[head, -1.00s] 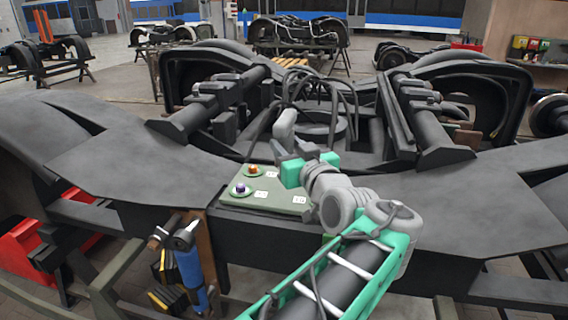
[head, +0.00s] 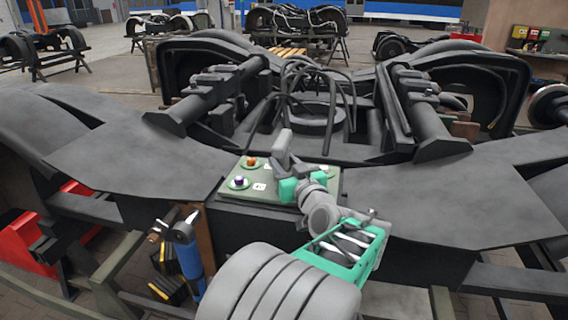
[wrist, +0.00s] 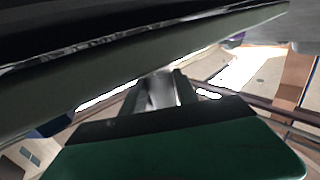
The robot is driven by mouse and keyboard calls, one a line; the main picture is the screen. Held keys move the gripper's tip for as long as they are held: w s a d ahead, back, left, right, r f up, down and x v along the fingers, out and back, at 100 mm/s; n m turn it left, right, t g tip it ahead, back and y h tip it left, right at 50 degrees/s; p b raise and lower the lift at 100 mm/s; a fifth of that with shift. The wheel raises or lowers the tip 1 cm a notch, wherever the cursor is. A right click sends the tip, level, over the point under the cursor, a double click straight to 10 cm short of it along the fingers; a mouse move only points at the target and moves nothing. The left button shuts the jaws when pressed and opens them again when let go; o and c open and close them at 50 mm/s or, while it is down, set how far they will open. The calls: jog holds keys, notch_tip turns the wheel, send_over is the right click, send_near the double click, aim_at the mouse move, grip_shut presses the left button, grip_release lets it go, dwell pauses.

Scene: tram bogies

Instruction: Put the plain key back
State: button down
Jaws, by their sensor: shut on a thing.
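A grey-green board (head: 272,205) lies on the near edge of the dark bogie frame. An orange-topped piece (head: 251,162) and a purple-topped piece (head: 238,182) sit on its left side in round green seats, beside small white labels. My gripper (head: 296,186) is over the board's right part, low and close to it. In the wrist view the fingers (wrist: 160,90) are shut on a pale grey piece, taken as the plain key (wrist: 159,88). Its ends are hidden. My gripper also hides the board's right part, so I cannot tell whether the key touches it.
The bogie's bars and cables (head: 315,100) rise just behind the board. A blue-handled tool (head: 187,255) hangs below it at the left, near a red box (head: 35,235). The flat frame surface to the right (head: 440,195) is clear.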

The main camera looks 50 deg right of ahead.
jog(key=c, duration=0.9)
grip_release()
jog(key=shift+r+p, duration=0.2)
jog(key=shift+p, duration=0.1)
jog(key=b+v, duration=0.2)
jog(key=v, duration=0.5)
jog(key=shift+f, duration=0.1)
jog(key=shift+s+a, duration=0.2)
jog(key=shift+s, duration=0.05)
